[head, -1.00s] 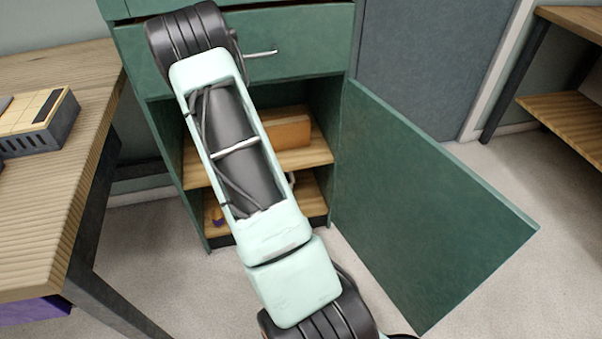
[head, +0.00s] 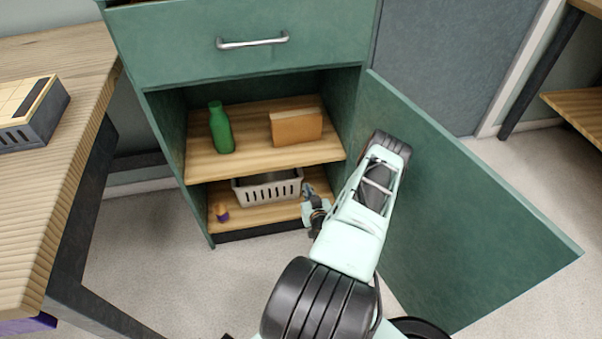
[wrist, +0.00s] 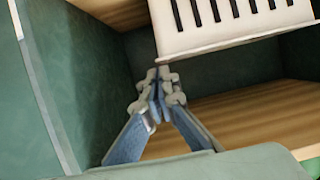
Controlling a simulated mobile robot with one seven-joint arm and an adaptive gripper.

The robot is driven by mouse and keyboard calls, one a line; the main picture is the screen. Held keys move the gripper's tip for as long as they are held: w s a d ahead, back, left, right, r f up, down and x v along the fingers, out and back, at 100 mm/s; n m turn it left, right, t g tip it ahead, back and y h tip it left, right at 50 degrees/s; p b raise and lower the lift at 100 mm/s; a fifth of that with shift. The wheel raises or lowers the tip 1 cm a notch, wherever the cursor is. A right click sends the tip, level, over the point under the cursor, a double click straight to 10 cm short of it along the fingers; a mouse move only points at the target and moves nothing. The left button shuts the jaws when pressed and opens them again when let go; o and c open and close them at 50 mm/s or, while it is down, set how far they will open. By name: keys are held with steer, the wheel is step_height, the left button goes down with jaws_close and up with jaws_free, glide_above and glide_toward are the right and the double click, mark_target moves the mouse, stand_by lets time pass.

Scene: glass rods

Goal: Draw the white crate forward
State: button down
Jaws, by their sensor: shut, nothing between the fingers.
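The white crate (head: 268,184) is a slotted basket standing on the lower shelf of the open green cabinet. In the wrist view the crate's slotted wall (wrist: 232,38) fills the top right. My gripper (head: 309,192) is at the right end of the crate, near the cabinet's right side. In the wrist view my gripper (wrist: 158,84) is shut and empty, its fingertips close to the crate's lower left corner. I cannot tell whether they touch it.
The upper shelf (head: 235,155) holds a green bottle (head: 221,130) and an orange-brown box (head: 297,127). A small purple and orange object (head: 222,214) sits at the lower shelf's left. The open cabinet door (head: 450,210) stands right of my arm. A wooden table (head: 70,150) is at left.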

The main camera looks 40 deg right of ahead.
mark_target(300, 172)
steer(key=w+d+b, duration=0.1)
steer(key=w+d, duration=0.1)
steer(key=w, duration=0.1)
steer(key=w+d+b, duration=0.1)
steer(key=w+d, duration=0.1)
steer(key=w, duration=0.1)
steer(key=w+d+b, duration=0.2)
steer(key=w, duration=0.1)
steer(key=shift+w+f, duration=0.15)
steer(key=shift+w, duration=0.1)
steer(key=shift+w+d+f, duration=0.1)
steer(key=shift+w+f, duration=0.1)
steer(key=shift+f+b, duration=0.3)
steer(key=shift+f, duration=0.2)
